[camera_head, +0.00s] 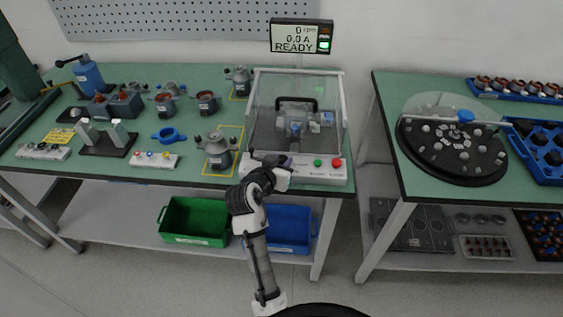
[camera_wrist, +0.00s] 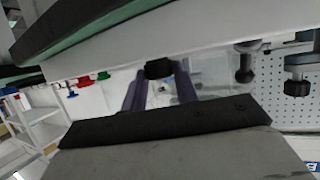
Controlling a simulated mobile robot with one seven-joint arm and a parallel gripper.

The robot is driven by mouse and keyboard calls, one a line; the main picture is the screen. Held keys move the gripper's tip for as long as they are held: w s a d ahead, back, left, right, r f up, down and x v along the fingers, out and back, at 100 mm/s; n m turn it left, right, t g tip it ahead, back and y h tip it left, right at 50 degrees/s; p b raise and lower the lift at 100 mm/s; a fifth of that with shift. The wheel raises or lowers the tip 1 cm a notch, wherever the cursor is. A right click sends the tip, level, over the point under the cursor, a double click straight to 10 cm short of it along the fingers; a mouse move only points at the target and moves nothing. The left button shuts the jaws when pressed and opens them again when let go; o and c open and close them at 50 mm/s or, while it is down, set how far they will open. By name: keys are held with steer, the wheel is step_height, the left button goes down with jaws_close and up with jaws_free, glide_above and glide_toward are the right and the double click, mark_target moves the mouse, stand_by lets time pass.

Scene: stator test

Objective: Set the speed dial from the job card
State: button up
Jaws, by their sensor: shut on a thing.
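The test bench's control panel (camera_head: 318,171) runs along the front of the left table, with green and red buttons at its right end. My gripper (camera_head: 277,161) is at the panel's left part and hides the dial in the head view. In the wrist view, my gripper (camera_wrist: 160,72) has its two purple fingers on either side of a black knob (camera_wrist: 159,68), which seems to be the speed dial, and is shut on it. The dial's setting cannot be read. A yellow card (camera_head: 59,136) lies at the table's left; its text is too small to read.
A clear guard (camera_head: 282,90) stands over the fixture behind the panel. A motor (camera_head: 217,152) stands close left of my arm. Green (camera_head: 195,220) and blue bins (camera_head: 290,228) sit below.

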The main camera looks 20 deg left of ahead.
steer(key=shift+a+m+h+b, duration=0.15)
steer(key=shift+m+h+b, duration=0.15)
steer(key=shift+m+h, duration=0.6)
steer(key=shift+f, duration=0.1)
steer(key=o, duration=1)
steer(key=shift+c, duration=0.2)
steer(key=b+v, duration=0.3)
steer(key=v, duration=1)
steer(key=shift+s+a+r, duration=0.25)
steer(key=shift+r, duration=0.1)
